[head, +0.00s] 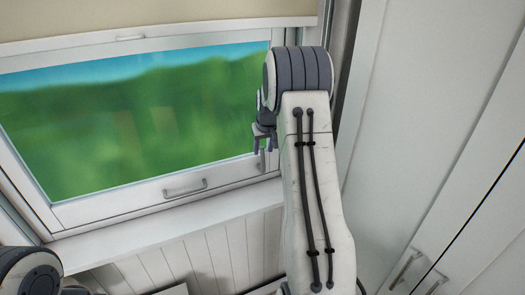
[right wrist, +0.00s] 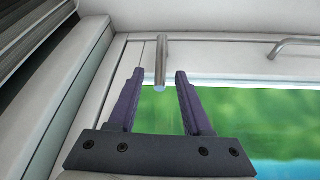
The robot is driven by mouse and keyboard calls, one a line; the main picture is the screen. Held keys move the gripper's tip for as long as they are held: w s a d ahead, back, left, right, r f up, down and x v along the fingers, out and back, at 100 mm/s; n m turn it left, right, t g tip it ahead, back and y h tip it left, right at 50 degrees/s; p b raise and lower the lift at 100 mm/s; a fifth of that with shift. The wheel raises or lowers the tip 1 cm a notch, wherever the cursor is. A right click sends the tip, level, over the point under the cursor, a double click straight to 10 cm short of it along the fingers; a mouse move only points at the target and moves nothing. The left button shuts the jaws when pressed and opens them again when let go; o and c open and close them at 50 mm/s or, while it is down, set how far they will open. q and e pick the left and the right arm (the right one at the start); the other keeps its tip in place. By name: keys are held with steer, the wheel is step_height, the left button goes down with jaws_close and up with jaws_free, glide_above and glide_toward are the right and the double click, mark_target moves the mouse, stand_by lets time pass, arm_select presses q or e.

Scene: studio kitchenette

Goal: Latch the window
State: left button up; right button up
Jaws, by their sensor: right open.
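The window (head: 120,205) has a white frame around a green and blue view; its sash looks in line with the frame. A short metal latch lever (right wrist: 161,60) sits at the frame's corner in the right wrist view. In the head view a small part of it (head: 262,160) shows below my right gripper (head: 262,140). My right gripper is open, and in the right wrist view its two fingers (right wrist: 160,74) stand on either side of the lever's free end, with gaps visible. I cannot tell the depth between them. My left gripper is out of view.
A bar handle (head: 185,187) is on the window's lower rail, also in the right wrist view (right wrist: 293,45). A beige blind (head: 150,15) hangs above. The sill (head: 150,232) is bare. A tall white cabinet (head: 430,130) stands close on the right of my arm.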

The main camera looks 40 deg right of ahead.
mark_target(263, 152)
steer(key=shift+p+x, duration=0.6)
steer(key=shift+x, duration=1.65)
jaws_close()
